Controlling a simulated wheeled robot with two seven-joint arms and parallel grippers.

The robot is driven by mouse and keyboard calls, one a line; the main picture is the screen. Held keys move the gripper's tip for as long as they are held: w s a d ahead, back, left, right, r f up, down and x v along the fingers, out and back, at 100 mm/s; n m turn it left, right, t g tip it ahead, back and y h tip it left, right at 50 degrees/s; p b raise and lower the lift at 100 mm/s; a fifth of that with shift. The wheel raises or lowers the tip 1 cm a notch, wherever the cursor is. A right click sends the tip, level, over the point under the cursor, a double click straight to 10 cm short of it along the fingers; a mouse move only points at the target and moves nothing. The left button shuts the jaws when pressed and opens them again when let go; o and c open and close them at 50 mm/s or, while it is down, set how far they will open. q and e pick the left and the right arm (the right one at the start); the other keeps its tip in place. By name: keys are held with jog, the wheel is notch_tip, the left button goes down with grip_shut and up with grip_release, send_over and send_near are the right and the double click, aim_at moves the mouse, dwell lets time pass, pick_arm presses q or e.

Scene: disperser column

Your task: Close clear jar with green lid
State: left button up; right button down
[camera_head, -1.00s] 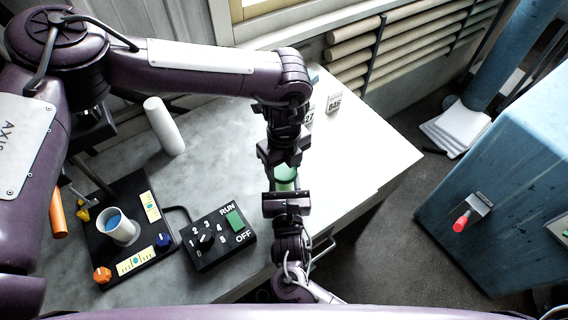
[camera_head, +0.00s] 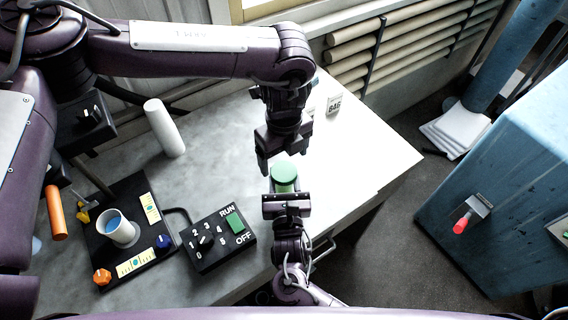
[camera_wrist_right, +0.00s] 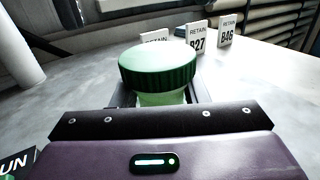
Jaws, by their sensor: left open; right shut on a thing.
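The jar with its green lid (camera_head: 285,172) stands upright in the middle of the bench in the head view. In the right wrist view the ribbed green lid (camera_wrist_right: 158,66) sits level on top, and a pale green jar body (camera_wrist_right: 162,98) shows just below it. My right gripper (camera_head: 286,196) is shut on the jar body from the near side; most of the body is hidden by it. My left gripper (camera_head: 284,160) is open and empty, just above and behind the lid, apart from it as far as I can tell.
A black control box (camera_head: 218,240) and a black plate (camera_head: 128,262) holding a cup of blue liquid (camera_head: 118,230) lie at left. A white cylinder (camera_head: 165,128) stands behind. RETAIN cards (camera_wrist_right: 197,42) stand beyond the jar. The bench's right side (camera_head: 360,150) is clear.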

aim_at(285, 187)
pick_arm(q)
notch_tip(285, 187, up, 8)
jog(key=shift+f, duration=0.25)
pick_arm(e)
jog(key=c, duration=0.7)
grip_release()
jog(key=shift+c, duration=0.2)
pick_arm(q)
jog(key=shift+f, duration=0.1)
pick_arm(e)
jog(key=shift+s, duration=0.1)
jog(key=shift+s, duration=0.3)
pick_arm(q)
jog(key=shift+f+b, duration=0.4)
jog(key=shift+b, duration=0.05)
pick_arm(e)
jog(key=s, duration=0.7)
jog(key=shift+d, duration=0.25)
